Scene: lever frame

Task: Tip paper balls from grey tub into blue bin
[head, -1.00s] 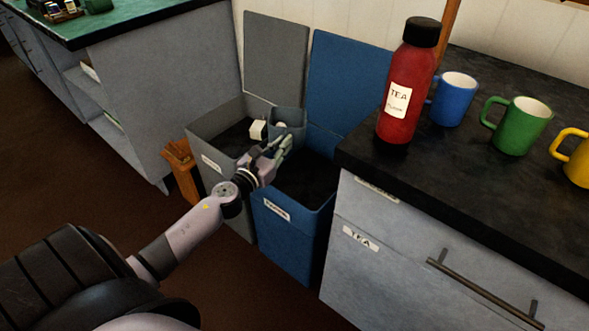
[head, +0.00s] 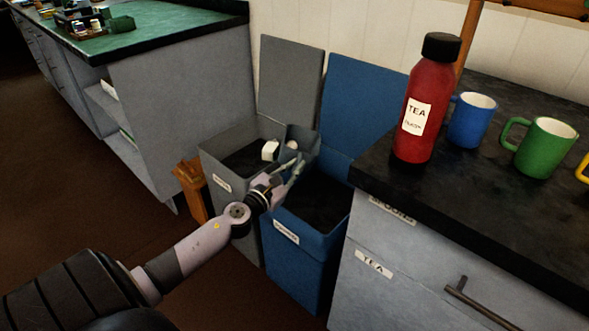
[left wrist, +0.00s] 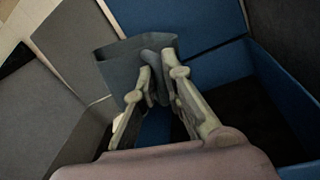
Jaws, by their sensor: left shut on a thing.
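The small grey tub (head: 303,136) is held above the inner edges of the two bins, and it also shows in the left wrist view (left wrist: 118,66). My left gripper (head: 295,166) is shut on the tub's wall; its fingers also show in the left wrist view (left wrist: 160,78). My right gripper is out of view.
The grey bin (head: 222,168), lid (head: 289,80) up, stands left of the blue bin. A white block-like thing (head: 270,150) shows by its opening. The dark counter at right bears a red tea bottle (head: 425,110), a blue mug (head: 471,121) and a green mug (head: 545,148).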

